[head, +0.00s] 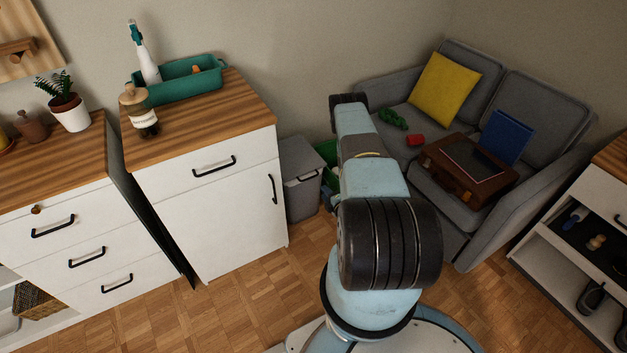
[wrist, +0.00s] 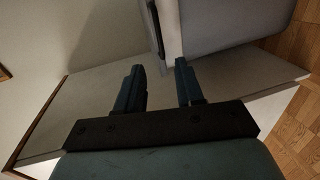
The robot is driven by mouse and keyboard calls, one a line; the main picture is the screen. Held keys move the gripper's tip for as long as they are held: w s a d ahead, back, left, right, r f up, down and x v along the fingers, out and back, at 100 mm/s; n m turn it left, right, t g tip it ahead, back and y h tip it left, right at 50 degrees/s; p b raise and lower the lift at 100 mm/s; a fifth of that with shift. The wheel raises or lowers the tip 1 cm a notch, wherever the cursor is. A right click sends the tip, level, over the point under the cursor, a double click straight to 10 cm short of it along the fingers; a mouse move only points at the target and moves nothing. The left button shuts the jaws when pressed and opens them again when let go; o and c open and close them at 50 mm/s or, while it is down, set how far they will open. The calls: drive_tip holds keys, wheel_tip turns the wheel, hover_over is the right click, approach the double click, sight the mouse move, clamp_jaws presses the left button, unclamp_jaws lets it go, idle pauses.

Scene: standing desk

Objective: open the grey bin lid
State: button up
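The grey bin (head: 302,187) stands on the floor just right of the white cabinet, partly hidden behind my arm. Its grey lid (head: 297,156) looks shut, with a dark handle (head: 307,176) at the front. In the wrist view the bin (wrist: 215,22) shows at the top right, cut by the frame, with a dark handle-like strip (wrist: 154,28) on its left edge. My gripper (wrist: 159,70) is open and empty, its two fingers apart and just short of the bin and strip. I cannot tell whether a finger touches.
The white cabinet (head: 221,216) stands close on the bin's left, with a green caddy (head: 186,84) on top. A grey sofa (head: 452,125) is on the right, behind my arm. A green object (head: 329,156) lies beside the bin. Wooden floor (head: 255,285) is clear in front.

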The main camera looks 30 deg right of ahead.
drive_tip(key=x, duration=1.3)
drive_tip(key=shift+w, duration=0.15)
clamp_jaws()
drive_tip(key=shift+f, duration=0.1)
idle(0.9)
